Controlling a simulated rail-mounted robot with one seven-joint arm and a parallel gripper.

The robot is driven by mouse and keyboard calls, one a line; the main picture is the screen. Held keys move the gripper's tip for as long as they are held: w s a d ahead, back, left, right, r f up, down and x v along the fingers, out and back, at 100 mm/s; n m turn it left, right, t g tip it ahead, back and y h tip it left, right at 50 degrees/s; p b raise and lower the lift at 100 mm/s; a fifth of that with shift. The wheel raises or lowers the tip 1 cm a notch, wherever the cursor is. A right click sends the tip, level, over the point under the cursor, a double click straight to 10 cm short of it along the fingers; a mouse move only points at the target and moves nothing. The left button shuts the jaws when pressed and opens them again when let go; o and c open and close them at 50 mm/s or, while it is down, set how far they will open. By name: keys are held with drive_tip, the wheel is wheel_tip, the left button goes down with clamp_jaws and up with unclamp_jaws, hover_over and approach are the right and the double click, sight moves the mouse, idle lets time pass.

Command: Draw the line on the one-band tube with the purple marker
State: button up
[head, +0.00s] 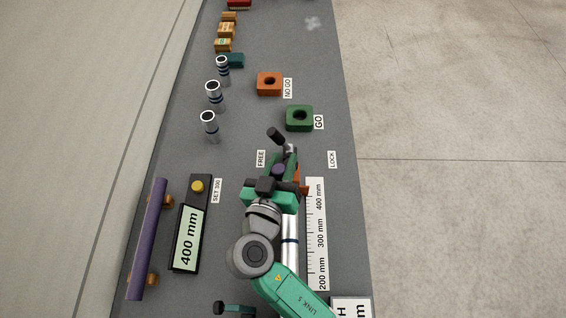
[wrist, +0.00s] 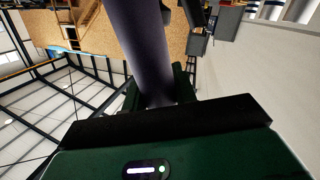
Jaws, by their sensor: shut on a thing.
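My gripper (head: 277,180) is over the bench beside the scale, shut on a purple cylinder, which I take for the purple marker (head: 278,170). In the wrist view the marker (wrist: 145,50) rises from between the jaws; its tip cannot be made out. A silver tube with one visible dark blue band (head: 290,252) lies lengthwise along the left side of the scale, partly hidden under my arm. Whether the marker touches the tube cannot be told.
A white scale (head: 317,245) lies right of the tube. A black-handled lever (head: 276,136) stands between FREE and LOCK labels. A display (head: 188,238) reads 400 mm. A long purple bar (head: 149,240) rests at left. Banded tubes (head: 209,127), a green GO block (head: 299,118) and an orange NO GO block (head: 269,84) stand farther back.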

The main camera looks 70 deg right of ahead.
drive_tip(key=shift+w+a+f+b, duration=0.1)
drive_tip(key=shift+w+a+b, duration=0.05)
drive_tip(key=shift+w+b, duration=0.6)
idle(1.0)
drive_tip(key=shift+s+b, duration=0.4)
drive_tip(key=shift+s, duration=0.15)
idle(0.5)
drive_tip(key=shift+r+p, duration=2.25)
drive_tip(key=shift+r, duration=1.3)
